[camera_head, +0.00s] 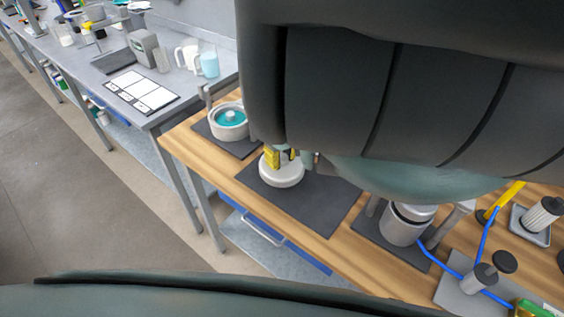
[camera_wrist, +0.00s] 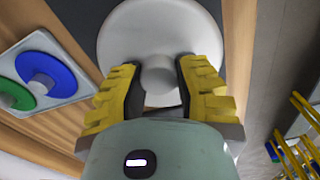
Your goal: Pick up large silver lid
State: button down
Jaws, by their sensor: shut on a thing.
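The large silver lid (camera_head: 283,173) is a pale round disc over the dark mat in the middle of the wooden bench. In the wrist view the lid (camera_wrist: 160,35) lies face-on, with a round knob at its centre. My gripper (camera_head: 281,157) is over the lid, its yellow fingers on either side of the knob. In the wrist view my gripper (camera_wrist: 160,80) is shut on that knob. I cannot tell whether the lid touches the mat or is slightly above it. My arm hides part of the bench behind.
A white pot with a teal inside (camera_head: 229,120) stands left of the lid. A metal vessel (camera_head: 403,222) stands right, beside blue tubing (camera_head: 447,262). The dark mat (camera_head: 318,208) has bare room right of the lid. A grey bench (camera_head: 187,90) is at the left.

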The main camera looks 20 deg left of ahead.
jog(key=s+d+p, duration=0.1)
jog(key=s+p, duration=0.1)
jog(key=s, duration=0.1)
jog(key=s+d+r+p, duration=0.1)
jog(key=s+p, duration=0.1)
jog(key=s, duration=0.2)
jog(key=s+p, duration=0.2)
jog(key=s, duration=0.1)
jog(key=shift+s+d+r, duration=0.2)
jog(key=shift+d, duration=0.2)
jog(key=shift+s+d+p, duration=0.2)
jog(key=shift+s+p, duration=0.45)
jog(key=shift+s, duration=0.05)
jog(key=shift+s+d+p, duration=0.25)
jog(key=shift+s+p, duration=0.35)
jog(key=shift+s, duration=0.15)
jog(key=shift+s+d+p, duration=0.2)
jog(key=shift+s+p, duration=0.45)
jog(key=shift+s, duration=0.05)
